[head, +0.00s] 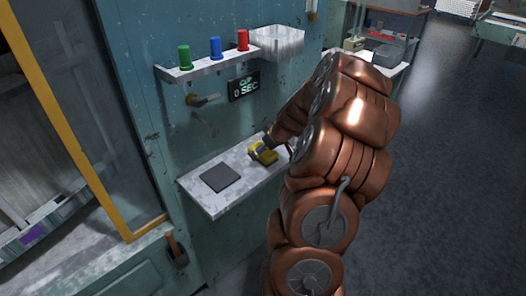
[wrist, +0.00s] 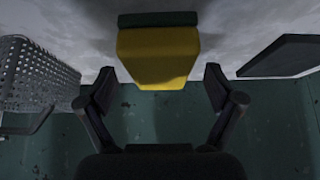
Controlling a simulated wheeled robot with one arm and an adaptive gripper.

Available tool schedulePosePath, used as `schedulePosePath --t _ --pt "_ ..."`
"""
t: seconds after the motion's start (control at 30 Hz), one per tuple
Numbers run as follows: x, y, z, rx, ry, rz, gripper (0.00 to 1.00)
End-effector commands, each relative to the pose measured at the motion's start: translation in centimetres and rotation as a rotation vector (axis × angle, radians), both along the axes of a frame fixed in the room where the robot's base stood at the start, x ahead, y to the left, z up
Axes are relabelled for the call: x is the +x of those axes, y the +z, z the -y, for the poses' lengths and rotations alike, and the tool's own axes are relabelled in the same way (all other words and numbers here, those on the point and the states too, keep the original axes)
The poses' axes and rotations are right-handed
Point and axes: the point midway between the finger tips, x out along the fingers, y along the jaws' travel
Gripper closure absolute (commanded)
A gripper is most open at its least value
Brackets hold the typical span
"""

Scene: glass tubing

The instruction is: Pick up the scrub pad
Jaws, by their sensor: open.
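The scrub pad (head: 264,154), yellow with a dark layer on one side, rests on the right part of the pale wall shelf (head: 222,206). In the wrist view the scrub pad (wrist: 158,55) is large at top centre, its yellow side toward me. My gripper (wrist: 158,88) is open, its two dark fingers apart on either side of the pad's lower edge, with visible gaps. In the head view my gripper (head: 262,150) is right at the pad and partly hidden by my arm.
A dark square pad (head: 220,177) lies on the shelf's left part.

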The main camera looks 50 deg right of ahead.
Motion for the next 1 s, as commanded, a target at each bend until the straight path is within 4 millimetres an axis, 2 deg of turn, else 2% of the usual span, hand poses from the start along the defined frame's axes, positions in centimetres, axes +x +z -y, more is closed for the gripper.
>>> schedulePosePath --t 0.2,0.47,1.0 --pt "0.65 -0.96 -0.05 0.0 0.002 -0.001 0.08" --pt "0.71 -1.09 -0.01 -0.001 0.001 0.0 0.08" --pt "0.7 -1.07 0.01 -0.001 0.001 0.0 0.65"
